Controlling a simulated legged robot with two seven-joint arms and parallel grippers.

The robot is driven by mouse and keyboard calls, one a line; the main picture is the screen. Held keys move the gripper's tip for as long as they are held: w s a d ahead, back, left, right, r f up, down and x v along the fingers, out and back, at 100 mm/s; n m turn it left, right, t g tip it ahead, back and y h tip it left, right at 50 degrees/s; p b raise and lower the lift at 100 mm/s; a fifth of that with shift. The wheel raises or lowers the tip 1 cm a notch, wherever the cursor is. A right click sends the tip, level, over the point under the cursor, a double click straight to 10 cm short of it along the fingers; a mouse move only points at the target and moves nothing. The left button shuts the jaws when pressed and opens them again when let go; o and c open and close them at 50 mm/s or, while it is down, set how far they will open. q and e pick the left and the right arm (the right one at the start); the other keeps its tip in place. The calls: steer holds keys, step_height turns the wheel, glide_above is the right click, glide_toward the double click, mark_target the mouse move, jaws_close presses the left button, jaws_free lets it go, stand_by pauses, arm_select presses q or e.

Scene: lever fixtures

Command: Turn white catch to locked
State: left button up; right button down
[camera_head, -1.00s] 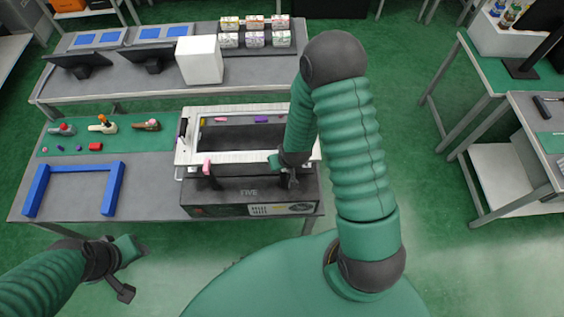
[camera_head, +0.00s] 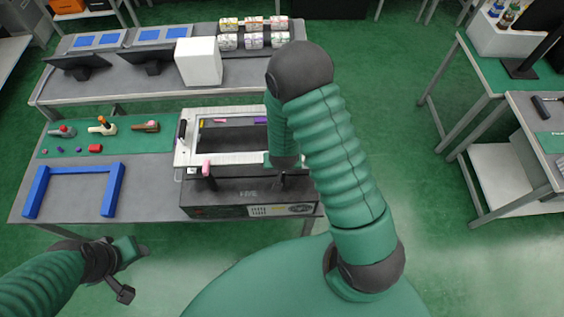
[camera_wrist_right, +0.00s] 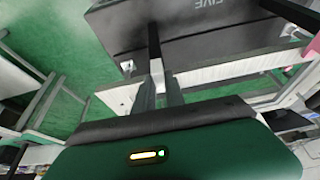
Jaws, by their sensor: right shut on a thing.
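The white catch (camera_wrist_right: 157,73) is a small white grip on a black post at the front of a dark box fixture (camera_head: 240,197). In the right wrist view, the two grey fingers of my right gripper (camera_wrist_right: 158,90) are shut on this white grip. In the head view, my right arm hides the catch, and only part of its dark post (camera_head: 281,180) shows at the box's front right. A matching pink-handled lever (camera_head: 207,168) stands at the front left. My left gripper (camera_head: 125,290) hangs away from the fixture, in front of the bench; its finger opening is unclear.
A white frame (camera_head: 228,157) tops the box and holds small coloured pieces. A blue U-shaped bracket (camera_head: 75,170) and several small parts on a green mat (camera_head: 110,143) lie to the left. A white box (camera_head: 199,62) stands on the bench behind.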

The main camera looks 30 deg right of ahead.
steer(key=shift+s+a+f, duration=0.15)
steer(key=shift+s+f, duration=0.05)
steer(key=shift+s, duration=0.15)
steer(key=c, duration=1.4)
jaws_free()
steer(key=shift+w, duration=0.1)
steer(key=shift+c, duration=0.2)
steer(key=shift+o, duration=0.2)
steer(key=shift+r, duration=0.15)
steer(key=shift+w+r, duration=0.1)
steer(key=shift+r, duration=0.4)
steer(key=p+v, duration=0.6)
steer(key=v, duration=1)
steer(key=shift+a, duration=0.15)
